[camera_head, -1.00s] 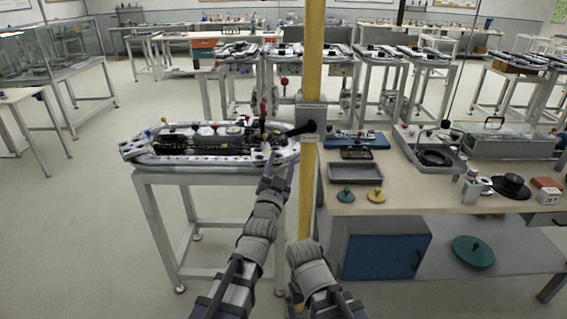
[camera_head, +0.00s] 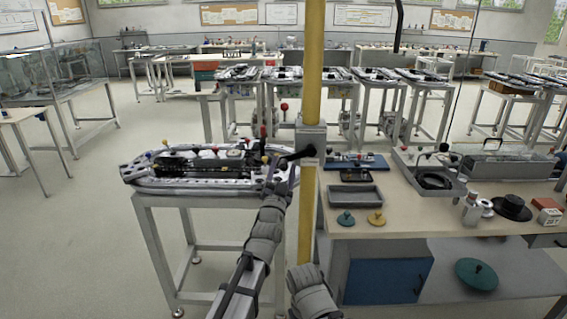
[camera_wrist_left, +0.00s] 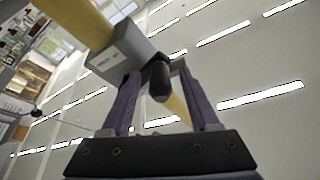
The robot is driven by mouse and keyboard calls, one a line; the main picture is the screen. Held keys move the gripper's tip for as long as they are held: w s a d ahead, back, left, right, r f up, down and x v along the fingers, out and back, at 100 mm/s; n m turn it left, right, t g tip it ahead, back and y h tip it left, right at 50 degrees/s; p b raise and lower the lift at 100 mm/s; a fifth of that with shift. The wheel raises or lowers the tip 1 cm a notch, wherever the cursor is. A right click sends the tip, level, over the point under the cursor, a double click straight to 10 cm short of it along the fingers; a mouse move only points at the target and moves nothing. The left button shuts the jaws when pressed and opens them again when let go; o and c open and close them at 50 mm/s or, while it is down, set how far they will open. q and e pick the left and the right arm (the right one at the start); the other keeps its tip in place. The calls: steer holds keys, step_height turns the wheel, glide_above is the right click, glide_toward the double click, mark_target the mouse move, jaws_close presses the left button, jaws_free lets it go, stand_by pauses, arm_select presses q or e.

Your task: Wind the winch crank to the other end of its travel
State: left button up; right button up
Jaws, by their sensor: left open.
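The winch is a grey box (camera_head: 311,138) on a yellow post (camera_head: 306,215). Its crank has a black handle (camera_head: 298,156) that points left and slightly down from the box. In the left wrist view the black grip (camera_wrist_left: 159,82) sticks out from the grey box (camera_wrist_left: 122,54). My left gripper (camera_head: 282,172) is just below and left of the handle. In the left wrist view my left gripper (camera_wrist_left: 160,98) is open, its two fingers on either side of the grip, with gaps showing. My right gripper is not in view; only part of that arm shows.
A ring track (camera_head: 205,165) on a metal stand is left of the post. A workbench (camera_head: 420,215) on the right carries a grey tray (camera_head: 355,197), a teal disc (camera_head: 346,218), a yellow disc (camera_head: 377,218) and other parts.

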arm_select(q)
steer(key=shift+w+d+r, duration=0.1)
steer(key=shift+w+r, duration=0.05)
steer(key=shift+w, duration=0.3)
jaws_close()
stand_by(1.1)
